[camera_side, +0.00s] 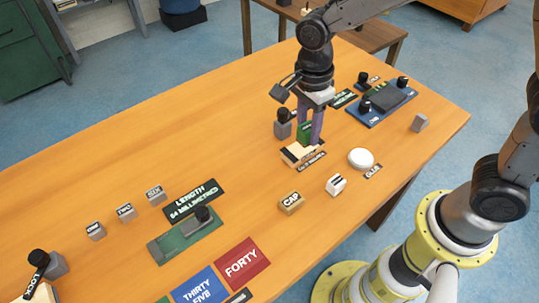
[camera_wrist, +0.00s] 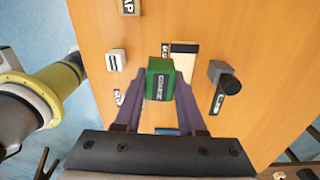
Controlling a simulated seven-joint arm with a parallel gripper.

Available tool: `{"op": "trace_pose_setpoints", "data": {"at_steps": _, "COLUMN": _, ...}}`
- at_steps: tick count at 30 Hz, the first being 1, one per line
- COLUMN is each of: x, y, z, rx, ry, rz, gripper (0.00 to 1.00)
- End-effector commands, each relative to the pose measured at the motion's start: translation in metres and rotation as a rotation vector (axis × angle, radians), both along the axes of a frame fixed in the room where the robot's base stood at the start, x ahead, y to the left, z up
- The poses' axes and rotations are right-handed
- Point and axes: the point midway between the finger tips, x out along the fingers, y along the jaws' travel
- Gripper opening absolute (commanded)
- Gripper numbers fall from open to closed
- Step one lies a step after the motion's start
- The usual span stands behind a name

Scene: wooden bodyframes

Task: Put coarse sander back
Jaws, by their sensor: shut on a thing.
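The coarse sander appears to be the green block with a small dark label (camera_wrist: 160,80) between my fingers in the wrist view. It also shows in the side view as a green block (camera_side: 305,131). My gripper (camera_side: 311,138) is shut on it, pointing down at the far right part of the table. The green block is held just over or beside a pale wooden piece with a dark strip (camera_side: 298,154). I cannot tell whether they touch. A small dark label (camera_side: 312,162) lies in front of the pale piece.
A grey block with a black knob (camera_side: 283,129) stands close left of my gripper. A white disc (camera_side: 361,158), white block (camera_side: 336,185) and CAP block (camera_side: 291,203) stand nearer the front. A blue fixture (camera_side: 374,112) is to the right. The table's left-back area is clear.

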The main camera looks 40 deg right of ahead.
Motion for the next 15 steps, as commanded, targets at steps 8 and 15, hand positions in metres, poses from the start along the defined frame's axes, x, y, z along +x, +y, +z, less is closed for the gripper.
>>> {"op": "trace_pose_setpoints", "data": {"at_steps": 8, "x": -0.039, "y": 0.021, "z": 0.018, "rx": 0.01, "ry": -0.025, "rz": 0.061, "gripper": 0.0}}
{"op": "trace_pose_setpoints", "data": {"at_steps": 15, "x": -0.004, "y": 0.042, "z": 0.001, "rx": 0.011, "ry": -0.028, "rz": 0.071, "gripper": 0.0}}
